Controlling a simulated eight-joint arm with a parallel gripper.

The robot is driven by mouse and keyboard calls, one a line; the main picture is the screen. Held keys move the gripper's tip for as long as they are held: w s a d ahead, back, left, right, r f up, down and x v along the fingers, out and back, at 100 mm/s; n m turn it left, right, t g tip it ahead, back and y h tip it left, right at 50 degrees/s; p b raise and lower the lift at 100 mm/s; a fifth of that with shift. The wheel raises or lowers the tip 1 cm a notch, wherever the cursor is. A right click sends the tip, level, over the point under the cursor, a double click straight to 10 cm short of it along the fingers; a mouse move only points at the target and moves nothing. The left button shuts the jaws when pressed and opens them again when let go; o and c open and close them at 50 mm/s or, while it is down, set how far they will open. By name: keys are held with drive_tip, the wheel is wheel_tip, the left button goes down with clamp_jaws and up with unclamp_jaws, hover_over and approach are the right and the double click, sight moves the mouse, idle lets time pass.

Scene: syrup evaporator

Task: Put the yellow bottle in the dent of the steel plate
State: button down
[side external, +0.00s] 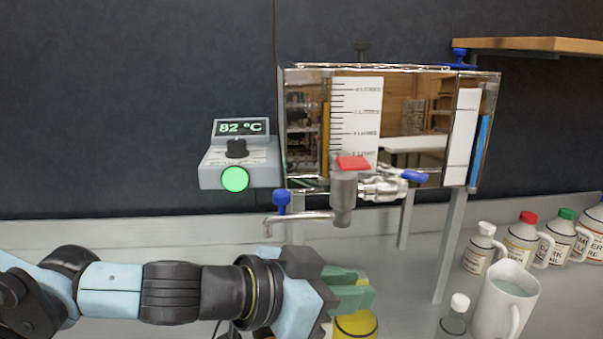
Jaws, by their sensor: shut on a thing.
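My gripper (350,291), with green fingers, is low in the middle of the side external view. It is shut on the yellow bottle (356,326), whose lower part shows just below the fingers. A bit of yellow also shows behind the fingers. The fingers hide the bottle's upper part, and the picture's bottom edge cuts off its base, so I cannot tell whether it touches anything. I cannot make out the steel plate's dent in this view.
The steel evaporator (410,120) stands behind my gripper, its spout (300,218) and valve (343,195) above the fingers. A control box (238,160) reads 82 °C. At right are a white jug (505,300), a small white-capped bottle (455,315) and several syrup jugs (522,240).

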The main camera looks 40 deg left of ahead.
drive_tip(key=shift+f, duration=0.45)
drive_tip(key=c, duration=0.9)
unclamp_jaws()
